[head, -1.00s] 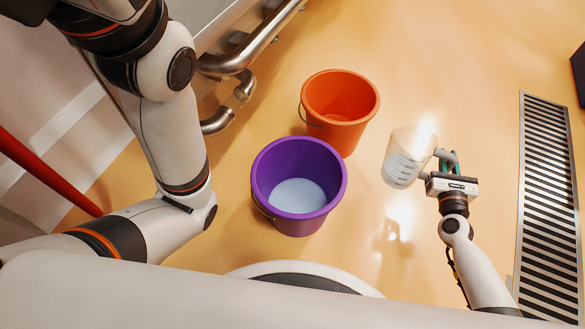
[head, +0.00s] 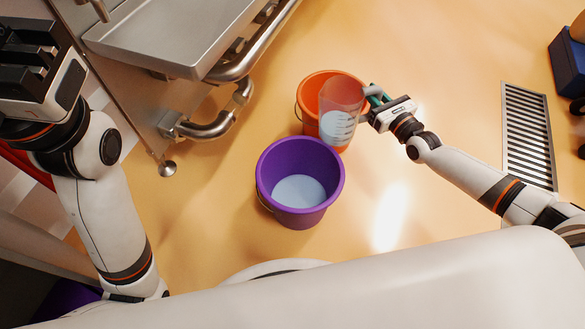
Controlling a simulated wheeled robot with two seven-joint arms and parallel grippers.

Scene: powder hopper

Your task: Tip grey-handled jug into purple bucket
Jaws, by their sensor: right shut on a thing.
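The translucent jug (head: 341,106) with measuring marks and a grey handle (head: 373,91) hangs above the floor, in front of the orange bucket. Pale blue-white material shows in its lower part. My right gripper (head: 379,101) is shut on the handle, at the jug's right side. The purple bucket (head: 327,203) stands on the floor, below and left of the jug in the picture, with pale material in its bottom. The jug is not over its opening in the picture. My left gripper (head: 28,68) is at the upper left edge, partly cut off; its jaw state is unclear.
The orange bucket (head: 313,88) stands just behind the purple one, partly hidden by the jug. A steel bench (head: 165,35) with pipes (head: 215,128) is at the upper left. A floor grate (head: 528,140) and a blue object (head: 567,62) are at right. Floor between is clear.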

